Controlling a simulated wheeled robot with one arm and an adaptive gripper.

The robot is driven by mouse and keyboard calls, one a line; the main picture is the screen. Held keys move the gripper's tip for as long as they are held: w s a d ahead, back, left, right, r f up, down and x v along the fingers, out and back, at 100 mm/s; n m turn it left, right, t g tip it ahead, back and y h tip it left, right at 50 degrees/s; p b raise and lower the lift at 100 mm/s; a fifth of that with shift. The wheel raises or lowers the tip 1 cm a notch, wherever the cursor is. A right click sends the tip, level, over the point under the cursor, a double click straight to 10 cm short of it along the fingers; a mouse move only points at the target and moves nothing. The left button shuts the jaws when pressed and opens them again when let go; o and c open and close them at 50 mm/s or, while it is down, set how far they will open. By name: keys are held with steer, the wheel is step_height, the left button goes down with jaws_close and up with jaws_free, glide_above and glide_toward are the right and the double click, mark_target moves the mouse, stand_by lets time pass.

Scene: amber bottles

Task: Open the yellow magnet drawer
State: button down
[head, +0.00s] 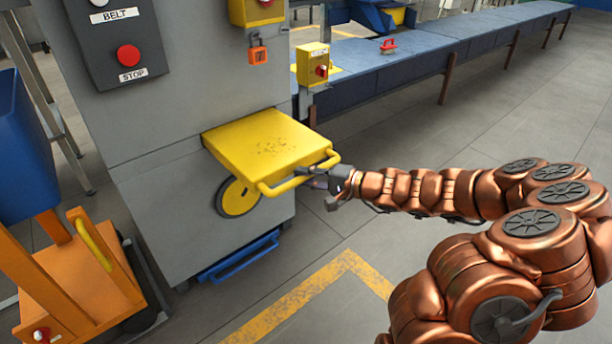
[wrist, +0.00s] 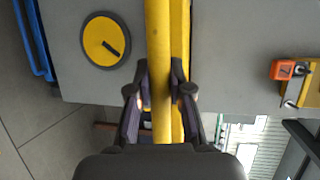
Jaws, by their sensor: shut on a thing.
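The yellow magnet drawer (head: 268,145) sticks out of the front of a grey cabinet. It has a yellow bar handle (head: 295,179) along its front edge. My gripper (head: 318,178) is at the right part of this handle, with its fingers closed around the bar. In the wrist view the handle bar (wrist: 158,60) runs vertically between the two fingers of my gripper (wrist: 160,90). The drawer's inside cannot be seen.
The grey cabinet (head: 160,195) carries a round yellow dial (head: 240,198) below the drawer and a BELT/STOP panel (head: 118,45) above. An orange cart (head: 75,280) stands at left. A blue conveyor (head: 430,45) runs behind. A padlock (head: 258,52) hangs above. Floor in front is clear.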

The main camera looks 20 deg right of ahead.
steer(key=c, duration=1)
jaws_free()
steer(key=shift+c, duration=0.2)
